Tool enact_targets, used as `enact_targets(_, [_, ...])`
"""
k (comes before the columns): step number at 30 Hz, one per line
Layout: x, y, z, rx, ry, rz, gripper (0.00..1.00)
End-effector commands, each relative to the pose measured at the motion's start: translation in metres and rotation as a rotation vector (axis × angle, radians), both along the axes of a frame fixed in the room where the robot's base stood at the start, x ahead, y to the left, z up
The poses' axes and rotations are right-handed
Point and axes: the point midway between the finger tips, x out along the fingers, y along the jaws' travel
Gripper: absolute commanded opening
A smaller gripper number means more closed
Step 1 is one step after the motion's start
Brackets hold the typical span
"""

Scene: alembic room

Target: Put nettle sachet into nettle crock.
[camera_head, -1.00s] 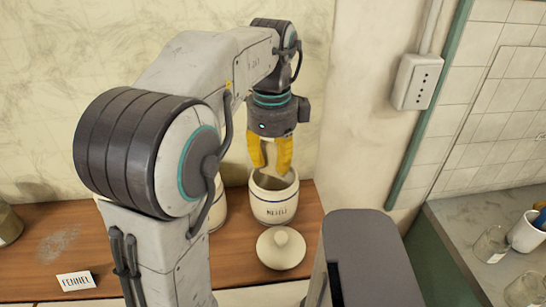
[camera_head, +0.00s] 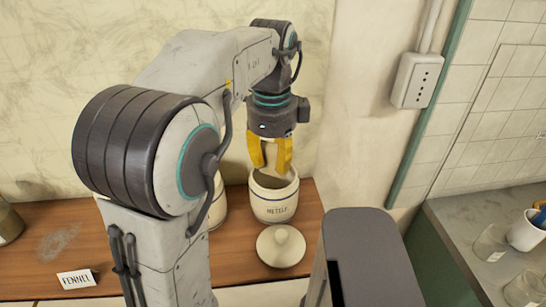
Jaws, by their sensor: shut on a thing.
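The nettle crock (camera_head: 273,207) is a cream pot with dark bands and a label that reads like "NETTLE". It stands uncovered on the wooden shelf, and its dark inside shows. Its round knobbed lid (camera_head: 281,247) lies on the shelf in front of it. My gripper (camera_head: 271,162) has yellow fingers and points down just above the crock's mouth. It is shut on a pale, beige thing, seemingly the nettle sachet (camera_head: 271,156), mostly hidden between the fingers. I cannot tell whether the sachet's lower end is inside the rim.
Another cream pot (camera_head: 217,205) stands left of the crock, mostly hidden by my arm. A "FENNEL" card (camera_head: 76,280) stands on the wooden shelf (camera_head: 45,270) at left. A wall outlet box (camera_head: 416,80) and a counter with glass jars (camera_head: 490,243) are at right.

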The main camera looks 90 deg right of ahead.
Motion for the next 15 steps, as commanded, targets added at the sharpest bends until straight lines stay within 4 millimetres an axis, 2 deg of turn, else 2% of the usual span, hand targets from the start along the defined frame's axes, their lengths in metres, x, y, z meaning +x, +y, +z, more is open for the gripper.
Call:
enact_targets(11, [-0.0001,0.0000,0.0001,-0.001,0.000,0.000,0.03])
enact_targets(12, [-0.0001,0.0000,0.0001,-0.001,0.000,0.000,0.35])
enact_targets(15, [-0.0001,-0.0001,0.0001,-0.001,0.000,0.000,0.43])
